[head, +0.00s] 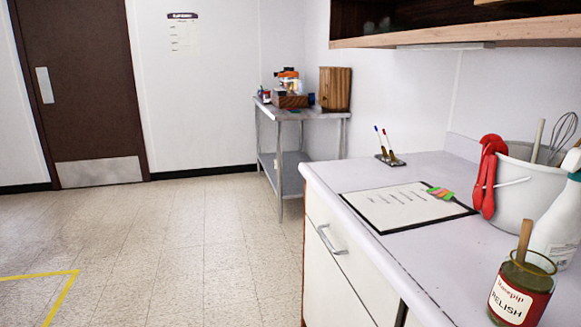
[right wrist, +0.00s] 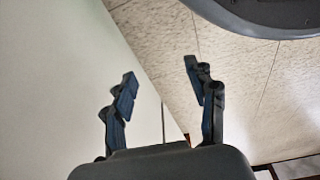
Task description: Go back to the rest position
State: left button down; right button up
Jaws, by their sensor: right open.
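My right gripper (right wrist: 158,90) shows in the right wrist view, its two dark fingers apart with nothing between them. A pale upright surface (right wrist: 60,80) lies beyond its left finger, and tiled floor (right wrist: 230,75) lies beyond its right finger. I cannot tell how far the fingers are from the pale surface. Neither gripper shows in the head view. My left gripper is in no view.
A white counter (head: 440,165) on the right carries a relish jar (head: 518,290), a white bucket (head: 515,195), a spray bottle (head: 558,225) and a clipboard (head: 395,205). A drawer handle (head: 330,240) sticks out in front. A metal table (head: 283,160) stands behind. The floor (head: 190,250) at left is clear.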

pick_arm(q)
jog(key=s+a+r+g+p, duration=0.1)
jog(key=s+a+p, duration=0.1)
jog(key=s+p, duration=1.1)
jog(key=shift+s+a+r, duration=0.15)
jog(key=shift+s+a, duration=0.25)
jog(key=shift+s, duration=0.65)
pick_arm(e)
jog(key=s+d+r+g, duration=0.1)
jog(key=s+d, duration=0.2)
jog(key=s, duration=1.3)
